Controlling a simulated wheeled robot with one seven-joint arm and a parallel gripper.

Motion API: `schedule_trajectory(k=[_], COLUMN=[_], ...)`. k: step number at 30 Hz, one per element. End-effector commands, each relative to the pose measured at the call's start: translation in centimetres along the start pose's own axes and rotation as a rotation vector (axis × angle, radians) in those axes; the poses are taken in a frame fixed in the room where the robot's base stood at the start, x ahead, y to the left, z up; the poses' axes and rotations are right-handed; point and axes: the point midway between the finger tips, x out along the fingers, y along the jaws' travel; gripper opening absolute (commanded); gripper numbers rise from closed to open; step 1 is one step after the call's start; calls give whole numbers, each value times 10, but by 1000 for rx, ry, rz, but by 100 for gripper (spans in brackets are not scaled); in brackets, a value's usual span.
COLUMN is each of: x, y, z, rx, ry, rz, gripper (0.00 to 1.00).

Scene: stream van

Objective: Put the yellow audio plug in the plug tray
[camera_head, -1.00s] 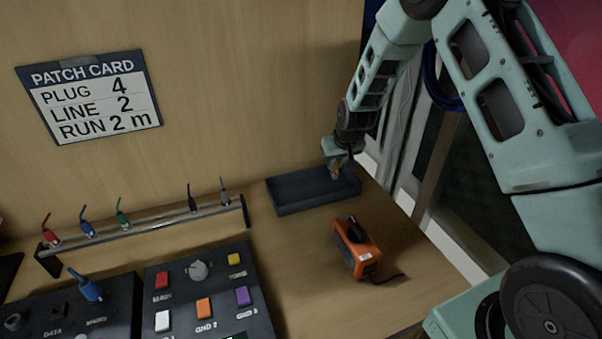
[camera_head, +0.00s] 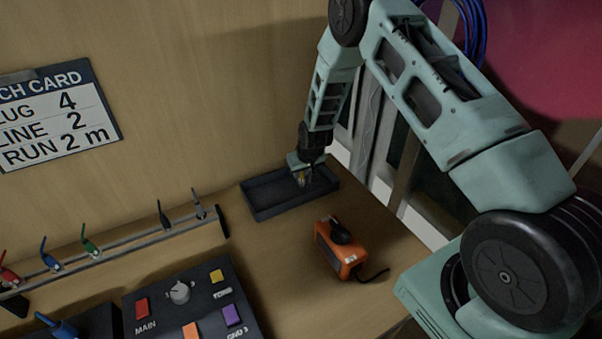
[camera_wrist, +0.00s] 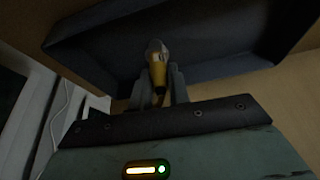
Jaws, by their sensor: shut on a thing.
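The yellow audio plug (camera_wrist: 157,68) shows in the wrist view, upright in the picture between my gripper's fingers, with a pale metal tip. My gripper (camera_head: 303,182) is shut on it and points down over the dark plug tray (camera_head: 262,207), at the tray's right half. The tray also shows in the wrist view (camera_wrist: 110,30), around and beyond the plug. In the head view the plug is only a small yellow patch (camera_head: 301,177) between the fingers. I cannot tell whether it touches the tray floor.
An orange box (camera_head: 345,255) with a black knob and cord stands in front of the tray. A rail (camera_head: 150,233) with several coloured plugs lies to the left. A button panel (camera_head: 190,300) is at the front. The wooden wall (camera_head: 200,90) rises close behind.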

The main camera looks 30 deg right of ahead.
Motion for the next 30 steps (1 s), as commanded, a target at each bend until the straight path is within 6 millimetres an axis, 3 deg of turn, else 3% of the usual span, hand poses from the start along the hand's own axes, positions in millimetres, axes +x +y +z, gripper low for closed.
schedule_trajectory(k=[4, 15, 16, 18, 30], x=[12, 17, 17, 16, 11], y=[0, 0, 0, 0, 0], z=[5, 7, 7, 7, 5], rx=[1, 0, 0, 0, 0], ry=[0, 1, 1, 1, 1], rz=[0, 0, 0, 0, 0], gripper=[0, 0, 21, 40, 40])
